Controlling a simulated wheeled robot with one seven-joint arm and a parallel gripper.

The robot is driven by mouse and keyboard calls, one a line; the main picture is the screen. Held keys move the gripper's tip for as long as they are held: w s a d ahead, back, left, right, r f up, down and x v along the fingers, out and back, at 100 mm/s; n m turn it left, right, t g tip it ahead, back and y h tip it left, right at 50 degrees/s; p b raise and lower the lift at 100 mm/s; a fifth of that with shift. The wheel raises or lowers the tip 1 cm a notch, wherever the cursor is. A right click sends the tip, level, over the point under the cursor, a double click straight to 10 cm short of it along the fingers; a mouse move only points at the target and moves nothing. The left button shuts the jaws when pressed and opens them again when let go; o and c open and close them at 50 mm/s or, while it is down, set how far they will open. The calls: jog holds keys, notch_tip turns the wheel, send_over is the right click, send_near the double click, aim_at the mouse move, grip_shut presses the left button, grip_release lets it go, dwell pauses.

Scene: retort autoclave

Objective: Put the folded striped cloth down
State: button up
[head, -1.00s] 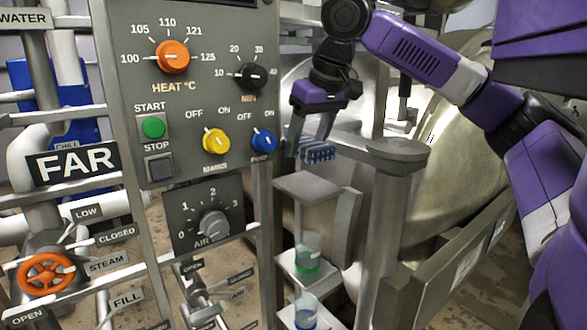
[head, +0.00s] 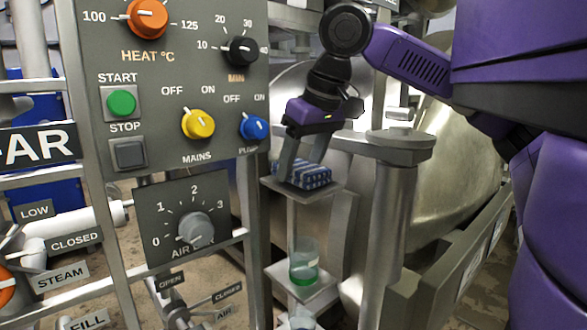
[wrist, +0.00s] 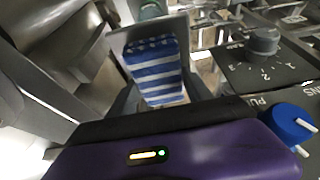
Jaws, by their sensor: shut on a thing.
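The folded striped cloth (head: 309,176), blue and white, is at the fingertips of my gripper (head: 292,172) in the head view. It is at the top plate (head: 333,188) of a small grey stand beside the control panel. Whether the cloth rests on the plate or hangs just above it is hard to tell. In the wrist view the striped cloth (wrist: 155,72) lies between my gripper's dark fingers (wrist: 160,95), with the grey plate (wrist: 180,25) beyond it. My gripper is shut on the cloth and points down.
The control panel (head: 170,95) with knobs and buttons stands close on the left; its blue knob (head: 254,128) is near my gripper. A metal post (head: 395,220) rises to the right. A beaker with green liquid (head: 304,262) stands on a lower shelf below the plate.

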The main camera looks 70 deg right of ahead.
aim_at(310, 170)
jog(key=shift+s+a+r, duration=0.1)
jog(key=shift+r, duration=0.05)
jog(key=shift+f, duration=0.2)
jog(key=o, duration=1.3)
jog(key=shift+f+b, duration=0.15)
jog(key=shift+b, duration=0.25)
jog(key=v, duration=0.5)
jog(key=p+v, duration=0.1)
jog(key=v, duration=0.2)
jog(key=shift+w+a, duration=0.3)
jog(key=shift+w, duration=0.05)
jog(key=shift+s+a, duration=0.1)
jog(key=shift+s, duration=0.05)
